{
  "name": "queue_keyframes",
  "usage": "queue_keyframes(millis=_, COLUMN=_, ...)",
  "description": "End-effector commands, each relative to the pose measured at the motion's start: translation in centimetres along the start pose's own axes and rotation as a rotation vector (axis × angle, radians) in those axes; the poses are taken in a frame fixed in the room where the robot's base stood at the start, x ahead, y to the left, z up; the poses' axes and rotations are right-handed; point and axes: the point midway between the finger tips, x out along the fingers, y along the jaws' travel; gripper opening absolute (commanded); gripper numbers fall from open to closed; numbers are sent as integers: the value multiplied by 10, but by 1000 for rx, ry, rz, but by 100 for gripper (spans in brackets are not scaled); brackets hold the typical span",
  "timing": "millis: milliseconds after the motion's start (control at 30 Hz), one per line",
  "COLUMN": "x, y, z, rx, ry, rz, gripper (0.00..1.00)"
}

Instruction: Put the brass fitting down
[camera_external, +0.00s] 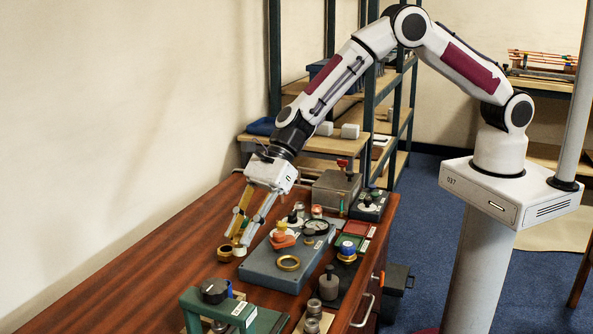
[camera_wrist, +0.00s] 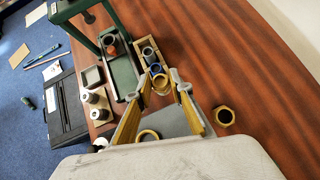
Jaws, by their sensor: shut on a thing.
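My gripper (camera_external: 238,238) points down at the left edge of the grey block and is shut on a brass fitting (camera_external: 240,251). In the wrist view the fitting (camera_wrist: 160,83) shows between the fingertips of my gripper (camera_wrist: 160,86). I cannot tell whether its underside touches the table. A second brass fitting (camera_external: 225,254), with a dark hole, lies on the wooden table (camera_external: 150,285) just left of the held one. It also shows in the wrist view (camera_wrist: 225,116). A brass ring (camera_external: 288,263) lies on the grey block (camera_external: 262,272).
An orange-topped part (camera_external: 283,237) and a dial gauge (camera_external: 316,228) are on or by the block. A green fixture (camera_external: 232,308) stands in front. A wooden box (camera_wrist: 139,46) with cylindrical parts stands beyond the fingertips. The table's left side is clear.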

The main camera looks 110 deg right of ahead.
Motion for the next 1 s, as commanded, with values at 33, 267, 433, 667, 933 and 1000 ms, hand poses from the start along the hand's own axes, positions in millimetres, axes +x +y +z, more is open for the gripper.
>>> queue_keyframes(millis=33, x=0, y=0, z=0, rx=0, ry=0, rz=0, gripper=0)
queue_keyframes(millis=267, x=0, y=0, z=0, rx=0, ry=0, rz=0, gripper=0)
queue_keyframes(millis=433, x=0, y=0, z=0, rx=0, ry=0, rz=0, gripper=0)
queue_keyframes(millis=667, x=1, y=-3, z=-5, rx=4, ry=1, rz=-4, gripper=0)
queue_keyframes(millis=933, x=8, y=-23, z=-16, rx=9, ry=0, rz=-10, gripper=0)
queue_keyframes(millis=1000, x=10, y=-29, z=-18, rx=6, ry=0, rz=-8, gripper=0)
